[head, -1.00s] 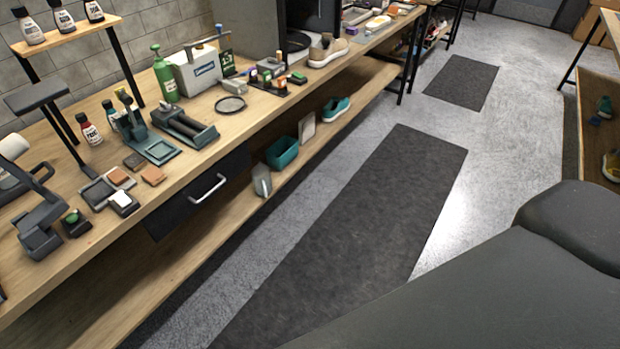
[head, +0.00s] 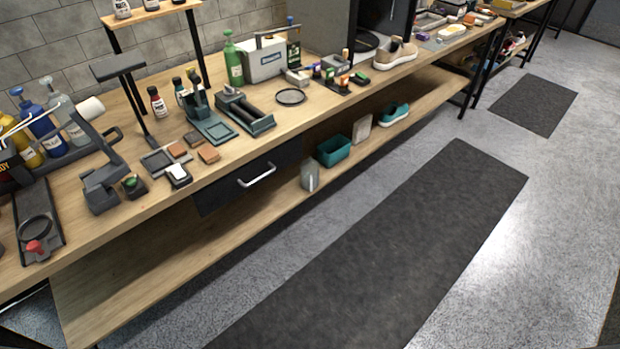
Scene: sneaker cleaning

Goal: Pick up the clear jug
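A clear, greyish jug (head: 310,176) stands on the lower shelf of the workbench, left of a teal tub. It looks upright and small from here, and I cannot make out its handle. Neither my left nor my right gripper shows in the head view. Nothing visible is touching the jug except the shelf under it.
The lower shelf (head: 150,262) also holds the teal tub (head: 334,150), a pale block (head: 362,129) and a teal shoe (head: 394,114). The crowded bench top (head: 240,160) overhangs it, with a drawer handle (head: 257,176) nearby. A dark mat (head: 380,260) lies on clear floor in front.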

